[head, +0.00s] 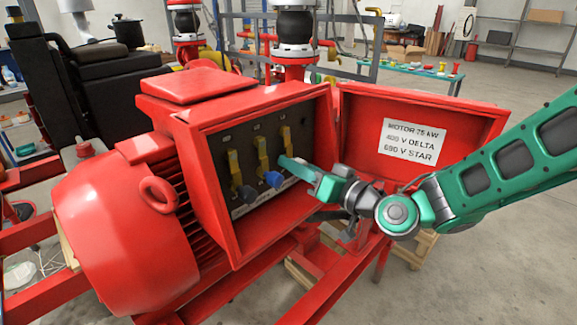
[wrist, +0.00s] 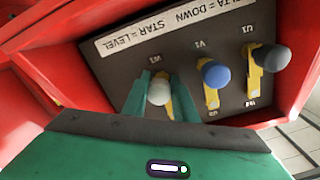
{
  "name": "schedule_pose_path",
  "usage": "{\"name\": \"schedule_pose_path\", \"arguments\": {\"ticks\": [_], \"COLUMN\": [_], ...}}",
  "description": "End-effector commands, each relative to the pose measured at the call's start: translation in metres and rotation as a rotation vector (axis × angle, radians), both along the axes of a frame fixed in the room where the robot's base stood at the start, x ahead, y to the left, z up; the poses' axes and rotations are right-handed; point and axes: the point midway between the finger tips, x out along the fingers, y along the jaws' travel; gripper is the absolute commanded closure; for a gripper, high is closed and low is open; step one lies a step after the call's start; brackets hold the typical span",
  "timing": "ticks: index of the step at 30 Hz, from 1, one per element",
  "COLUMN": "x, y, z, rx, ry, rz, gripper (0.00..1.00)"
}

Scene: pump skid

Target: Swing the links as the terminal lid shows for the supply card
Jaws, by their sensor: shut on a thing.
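The open red terminal box (head: 222,215) holds a dark panel with three yellow links. The left link (head: 234,163) has a dark knob (head: 247,193), also in the wrist view (wrist: 272,57). The middle link (head: 262,150) has a blue knob (head: 273,179), also in the wrist view (wrist: 215,74). Both links stand upright, knobs at their lower ends. My gripper (head: 292,165) is shut on the right link's white knob (wrist: 159,92); the right link (head: 286,138) also looks upright. The terminal lid's label (head: 413,143) reads MOTOR 75 kW, 400 V DELTA, 690 V STAR. I see no supply card.
A panel strip (wrist: 165,30), upside down in the wrist view, reads DELTA = DOWN, STAR = LEVEL. The open lid (head: 360,125) stands right of the box, behind my arm. The red motor (head: 120,235) is at left. Box walls surround the links closely.

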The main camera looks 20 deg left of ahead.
Motion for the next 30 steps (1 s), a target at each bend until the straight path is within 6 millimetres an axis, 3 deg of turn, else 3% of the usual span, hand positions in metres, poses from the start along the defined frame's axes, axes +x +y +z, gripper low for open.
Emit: {"name": "schedule_pose_path", "arguments": {"ticks": [8, 9, 11, 22, 30], "x": [0.005, 0.005, 0.005, 0.003, -0.012], "y": [-0.003, -0.003, -0.004, -0.008, -0.045], "z": [0.006, 0.006, 0.006, 0.002, 0.001], "rx": [0.012, 0.012, 0.011, 0.005, 0.004], "ry": [-0.004, -0.004, -0.004, 0.001, 0.005], "rz": [-0.010, -0.010, -0.010, -0.008, -0.012], "gripper": [1.00, 0.72, 0.58, 0.58, 0.58]}}
